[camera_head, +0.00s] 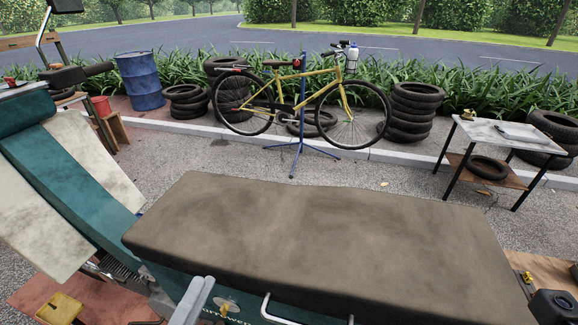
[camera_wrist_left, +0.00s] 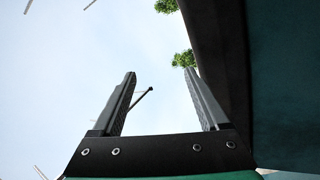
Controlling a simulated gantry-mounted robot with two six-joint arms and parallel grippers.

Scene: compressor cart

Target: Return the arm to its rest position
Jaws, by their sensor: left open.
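The teal cart with a brown, worn top (camera_head: 330,235) fills the foreground, and the gripper is apart from that top. My right gripper is not in view.
A yellow bike (camera_head: 290,90) stands on a blue stand behind the cart. A blue barrel (camera_head: 139,80) and stacked tyres (camera_head: 412,112) line the kerb. A small table (camera_head: 500,133) stands at right. A large dark and teal surface (camera_wrist_left: 275,80) borders the gripper's right in the wrist view.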

